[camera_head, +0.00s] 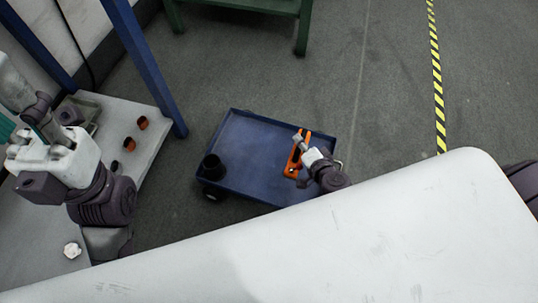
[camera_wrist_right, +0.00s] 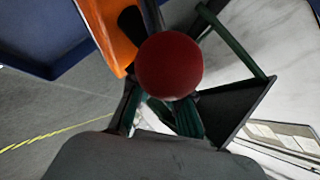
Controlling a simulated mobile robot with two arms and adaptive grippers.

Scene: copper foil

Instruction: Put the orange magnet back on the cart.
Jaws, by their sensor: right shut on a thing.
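The orange magnet (camera_head: 294,160) shows at the right part of the blue cart (camera_head: 255,150) in the head view. My right gripper (camera_head: 312,158) is shut on it. I cannot tell whether the magnet touches the cart's surface or hangs just above it. In the right wrist view the magnet's orange body (camera_wrist_right: 108,38) is at the upper left, and a round red knob (camera_wrist_right: 169,66) sits in front of the fingers (camera_wrist_right: 162,115). My left arm (camera_head: 75,160) is at the far left, and its fingers cannot be made out clearly.
A black cup-like thing (camera_head: 212,166) stands at the cart's left corner. Open floor (camera_head: 390,100) lies behind and right of the cart.

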